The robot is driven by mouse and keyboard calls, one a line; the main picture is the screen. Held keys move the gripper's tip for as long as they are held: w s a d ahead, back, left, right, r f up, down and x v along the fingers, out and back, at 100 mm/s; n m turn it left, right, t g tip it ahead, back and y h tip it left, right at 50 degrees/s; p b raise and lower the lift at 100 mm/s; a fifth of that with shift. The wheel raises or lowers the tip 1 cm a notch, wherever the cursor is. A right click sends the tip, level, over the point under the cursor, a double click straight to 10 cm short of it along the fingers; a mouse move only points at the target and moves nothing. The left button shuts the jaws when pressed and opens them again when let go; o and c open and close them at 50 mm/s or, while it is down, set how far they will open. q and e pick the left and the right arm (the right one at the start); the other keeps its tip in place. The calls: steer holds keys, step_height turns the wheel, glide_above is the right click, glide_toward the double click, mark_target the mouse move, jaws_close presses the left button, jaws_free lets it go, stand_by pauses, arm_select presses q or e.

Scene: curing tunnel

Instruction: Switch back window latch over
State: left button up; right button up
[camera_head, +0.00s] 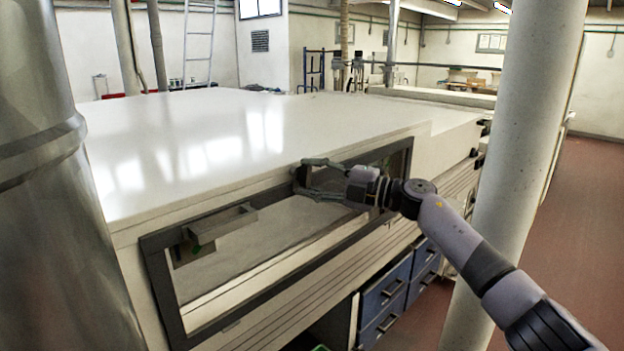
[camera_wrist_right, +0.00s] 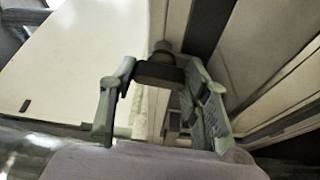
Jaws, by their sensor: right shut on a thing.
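A long dark-framed window (camera_head: 160,277) is set in the front of a cream machine. My right gripper (camera_head: 304,178) is at the window's upper frame, reaching in from the right. Its jaws are shut around a small dark latch, mostly hidden by the fingers in the head view. In the right wrist view, the dark latch (camera_wrist_right: 160,72) with a round knob sits between the fingers of the right gripper (camera_wrist_right: 160,84). Which way the latch is turned is hard to tell. My left gripper is not in view.
A grey bracket (camera_head: 222,222) juts from the window's left part. The cream machine's top (camera_head: 230,140) is flat and clear. A round column (camera_head: 520,150) stands close to my right arm, and a metal duct (camera_head: 45,200) at left. Blue drawers (camera_head: 385,295) are below.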

steer(key=shift+n+h, duration=0.3)
steer(key=shift+n, duration=0.3)
steer(key=shift+g, duration=0.3)
steer(key=o, duration=1.2)
steer(key=shift+c, duration=0.2)
steer(key=v, duration=1.2)
steer(key=shift+s, duration=0.1)
